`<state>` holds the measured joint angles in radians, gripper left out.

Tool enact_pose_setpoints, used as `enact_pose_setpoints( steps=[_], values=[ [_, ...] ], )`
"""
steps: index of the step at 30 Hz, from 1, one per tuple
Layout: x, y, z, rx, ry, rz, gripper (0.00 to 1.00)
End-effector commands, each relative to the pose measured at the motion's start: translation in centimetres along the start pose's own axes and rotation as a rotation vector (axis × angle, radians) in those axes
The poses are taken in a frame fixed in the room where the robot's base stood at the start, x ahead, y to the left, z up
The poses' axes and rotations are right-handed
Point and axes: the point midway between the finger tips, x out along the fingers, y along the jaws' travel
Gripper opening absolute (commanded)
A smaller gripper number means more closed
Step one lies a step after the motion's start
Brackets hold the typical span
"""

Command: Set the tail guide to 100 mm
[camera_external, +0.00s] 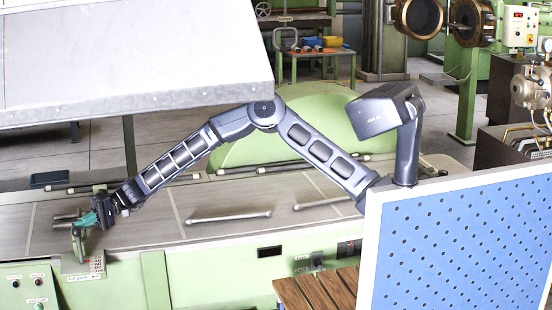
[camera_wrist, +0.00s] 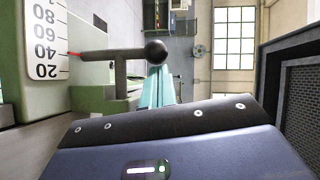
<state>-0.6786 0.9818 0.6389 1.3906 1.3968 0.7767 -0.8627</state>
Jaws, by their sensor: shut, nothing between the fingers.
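A red pointer (camera_wrist: 74,54) sits close to the 40 mark. A dark handle bar (camera_wrist: 115,54) with a round ball knob (camera_wrist: 155,49) extends from beside the plate. My gripper (camera_wrist: 157,72) has teal fingers, shut and empty, with their tips at the knob; I cannot tell whether they touch it. In the external view my gripper (camera_external: 86,221) is at the handle (camera_external: 66,216) at the machine's left end.
The long green machine bed (camera_external: 185,240) runs beneath my arm, with loose-looking rods (camera_external: 228,217) on its top. A grey hood (camera_external: 130,60) hangs above at upper left. A blue perforated panel (camera_external: 460,235) stands at right. A control panel (camera_external: 28,285) is at lower left.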

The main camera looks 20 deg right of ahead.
Motion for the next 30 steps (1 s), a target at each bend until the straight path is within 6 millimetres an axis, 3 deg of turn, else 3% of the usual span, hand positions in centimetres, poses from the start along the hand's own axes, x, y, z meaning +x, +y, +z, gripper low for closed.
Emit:
enact_pose_setpoints(
  steps=[4, 9, 20, 26, 30],
  values=[
    [1.8, -0.6, 2.8, 0.004, -0.006, -0.002, 0.0],
    [3.1, -1.1, 4.7, 0.002, -0.004, -0.002, 0.0],
    [3.5, -1.2, 5.3, 0.001, -0.008, -0.002, 0.0],
    [2.5, -1.2, 5.3, 0.002, -0.008, -0.002, 0.0],
    [0.3, -1.1, 5.0, 0.002, -0.003, 0.0, 0.0]
  ],
)
